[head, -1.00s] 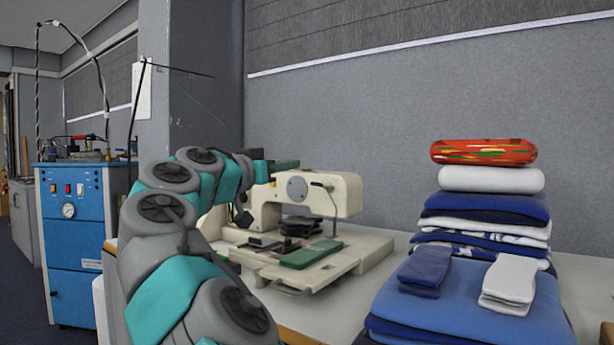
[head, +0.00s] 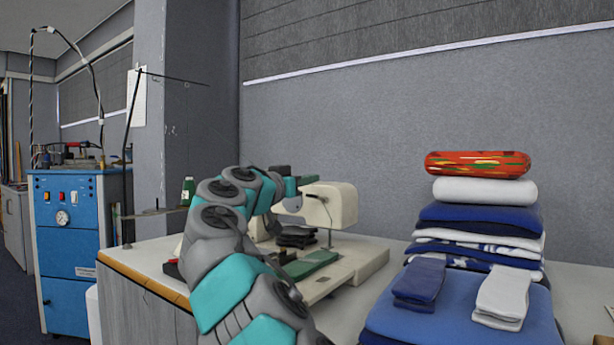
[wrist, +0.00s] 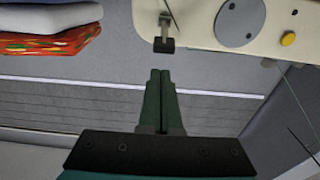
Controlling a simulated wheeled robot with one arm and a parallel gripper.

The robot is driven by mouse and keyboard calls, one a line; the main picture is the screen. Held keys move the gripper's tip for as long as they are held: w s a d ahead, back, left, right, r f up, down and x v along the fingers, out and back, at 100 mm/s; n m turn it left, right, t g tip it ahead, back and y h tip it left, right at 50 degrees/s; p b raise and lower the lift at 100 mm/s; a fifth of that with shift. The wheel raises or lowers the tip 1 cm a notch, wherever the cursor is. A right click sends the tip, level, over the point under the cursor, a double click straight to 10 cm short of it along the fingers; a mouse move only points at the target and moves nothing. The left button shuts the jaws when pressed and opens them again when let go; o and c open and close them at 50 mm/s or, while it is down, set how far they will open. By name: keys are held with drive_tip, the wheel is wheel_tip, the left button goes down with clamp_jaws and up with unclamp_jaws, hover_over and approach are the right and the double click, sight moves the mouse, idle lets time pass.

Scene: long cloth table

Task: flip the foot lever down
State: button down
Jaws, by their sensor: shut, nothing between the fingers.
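The cream sewing machine (head: 342,204) stands on the table, partly hidden behind my arm. Its head crosses the top of the wrist view (wrist: 205,18), with a grey disc and a yellow button. A small black tab on a metal rod, which looks like the foot lever (wrist: 163,45), sticks out from the head toward my fingers. My gripper (wrist: 160,71) is shut and empty, its green fingers side by side. The fingertips appear just short of the tab, with a small gap in the picture. In the head view my gripper (head: 306,180) is beside the machine head.
A stack of folded cloths (head: 480,219) stands right of the machine, with a red patterned roll (head: 477,163) on top. A green thread spool (head: 188,190) is left of my arm. A blue cabinet (head: 69,250) stands at the left. The wall (head: 400,135) is behind.

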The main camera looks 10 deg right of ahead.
drive_tip(key=shift+s+a+f, duration=0.1)
drive_tip(key=shift+f, duration=0.5)
drive_tip(key=shift+s+a+f, duration=0.1)
drive_tip(key=shift+f, duration=0.5)
drive_tip(key=shift+f+b, duration=0.1)
drive_tip(key=shift+b, duration=0.25)
